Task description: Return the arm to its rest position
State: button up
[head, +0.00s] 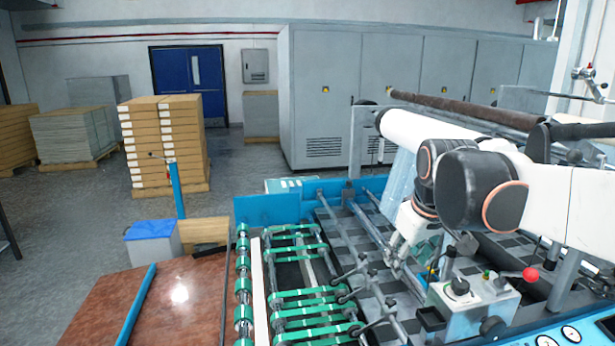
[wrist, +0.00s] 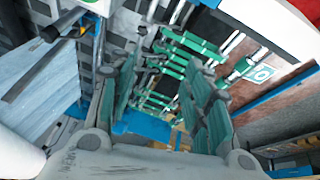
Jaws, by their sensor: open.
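My arm, white with black joints, reaches in from the right in the head view, over the laminating machine. My gripper (head: 397,252) points down above the machine's dark checkered bed (head: 345,240), just right of the green rollers. In the wrist view my gripper (wrist: 165,100) shows two grey-green fingers spread apart, with nothing between them. The green rollers (wrist: 190,45) show beyond the fingers. Any contact between the fingertips and the machine cannot be told.
A white film roll (head: 435,130) with a hanging sheet (head: 398,180) lies behind my arm. A control box (head: 470,305) with a red knob (head: 530,274) stands close below it. A brown table (head: 185,295) is at left. Stacked boxes (head: 165,140) stand on open floor behind.

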jog(key=s+f+m+t+b, duration=0.1)
jog(key=s+f+m, duration=0.1)
jog(key=s+f, duration=0.3)
jog(key=s+f+m+t+b, duration=0.1)
jog(key=s+f, duration=0.5)
jog(key=s, duration=0.8)
jog(key=shift+a+m+t+b, duration=0.15)
jog(key=shift+m+t+b, duration=0.25)
jog(key=shift+m, duration=0.2)
